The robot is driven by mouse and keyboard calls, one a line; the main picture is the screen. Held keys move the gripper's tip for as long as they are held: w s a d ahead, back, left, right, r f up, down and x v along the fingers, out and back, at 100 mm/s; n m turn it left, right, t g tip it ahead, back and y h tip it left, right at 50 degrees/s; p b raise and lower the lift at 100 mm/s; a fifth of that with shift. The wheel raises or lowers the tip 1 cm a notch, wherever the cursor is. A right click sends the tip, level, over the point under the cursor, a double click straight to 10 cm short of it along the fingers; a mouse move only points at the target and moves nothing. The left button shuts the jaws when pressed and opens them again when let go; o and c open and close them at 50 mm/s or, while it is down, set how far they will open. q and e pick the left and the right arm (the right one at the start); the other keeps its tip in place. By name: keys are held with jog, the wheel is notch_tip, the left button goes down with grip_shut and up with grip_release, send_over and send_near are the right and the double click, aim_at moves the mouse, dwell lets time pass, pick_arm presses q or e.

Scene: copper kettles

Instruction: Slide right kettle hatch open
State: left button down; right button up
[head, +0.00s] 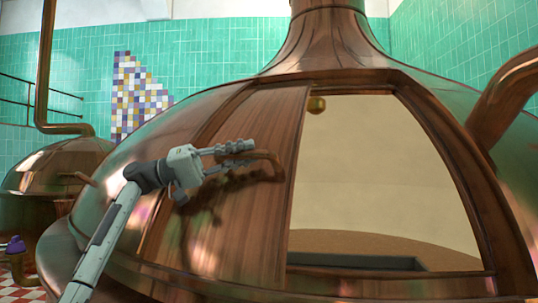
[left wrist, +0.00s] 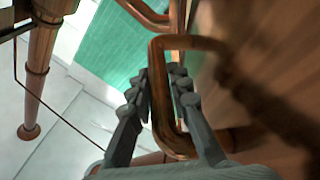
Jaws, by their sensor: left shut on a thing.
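The right kettle (head: 150,130) is a large copper dome filling most of the head view. Its hatch (head: 245,215) is a curved copper-brown panel at the left of a wide opening (head: 375,170), through which the pale interior shows. A copper bar handle (head: 272,160) stands out from the hatch. My left gripper (head: 240,147) is at this handle, with its fingers shut on it. In the left wrist view, the handle (left wrist: 165,120) runs between the two fingers of my left gripper (left wrist: 160,82). My right gripper does not show.
A smaller copper kettle (head: 55,165) with a tall pipe stands at the left. A thick copper pipe (head: 508,90) bends in at the right. A small brass knob (head: 317,104) sits at the opening's top. Green tiled walls (head: 220,50) are behind.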

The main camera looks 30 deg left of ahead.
pick_arm(q)
jog(key=shift+s+d+f, duration=0.1)
jog(key=shift+d+f, duration=0.2)
jog(key=shift+f, duration=0.1)
jog(key=c, duration=1.4)
grip_release()
jog(key=shift+r, duration=0.15)
jog(key=shift+s+a, duration=0.25)
jog(key=shift+a, duration=0.2)
jog(key=v, duration=1.1)
